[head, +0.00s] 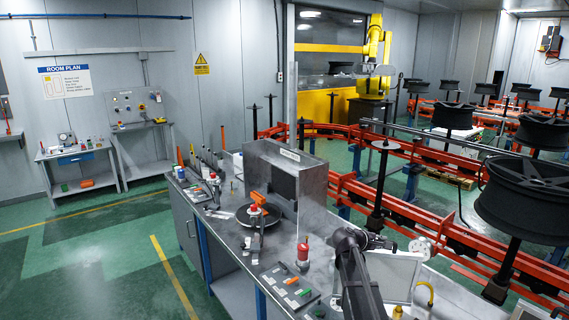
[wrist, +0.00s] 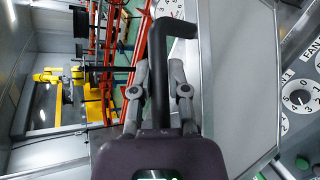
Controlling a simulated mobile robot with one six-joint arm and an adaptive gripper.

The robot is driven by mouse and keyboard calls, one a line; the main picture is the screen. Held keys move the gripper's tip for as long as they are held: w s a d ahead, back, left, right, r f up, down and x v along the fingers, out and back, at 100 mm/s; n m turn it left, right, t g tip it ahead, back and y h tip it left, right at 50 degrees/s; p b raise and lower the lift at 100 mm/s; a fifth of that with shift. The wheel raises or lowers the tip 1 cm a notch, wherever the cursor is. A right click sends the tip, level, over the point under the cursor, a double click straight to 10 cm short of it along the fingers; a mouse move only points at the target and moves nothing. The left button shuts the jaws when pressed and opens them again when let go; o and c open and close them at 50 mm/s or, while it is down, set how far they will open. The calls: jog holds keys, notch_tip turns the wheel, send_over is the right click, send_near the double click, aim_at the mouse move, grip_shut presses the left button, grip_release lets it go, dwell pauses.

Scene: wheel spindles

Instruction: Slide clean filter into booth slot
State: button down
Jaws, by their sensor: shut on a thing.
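My gripper (wrist: 158,92) is shut on a black bent bar (wrist: 178,27), seen between its two grey fingers in the wrist view. A pale grey framed panel (wrist: 235,95), which looks like the clean filter, fills the area just right of the fingers. In the head view a pale framed panel (head: 396,275) stands beside my dark arm, below my gripper (head: 378,242). The slot itself cannot be made out.
Red conveyor rails (head: 440,222) with black wheels on spindles (head: 530,190) run behind. A dial (wrist: 298,97) is close right in the wrist view.

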jog(key=shift+f+b, duration=1.3)
jog(key=shift+f, duration=0.2)
jog(key=shift+a, duration=0.15)
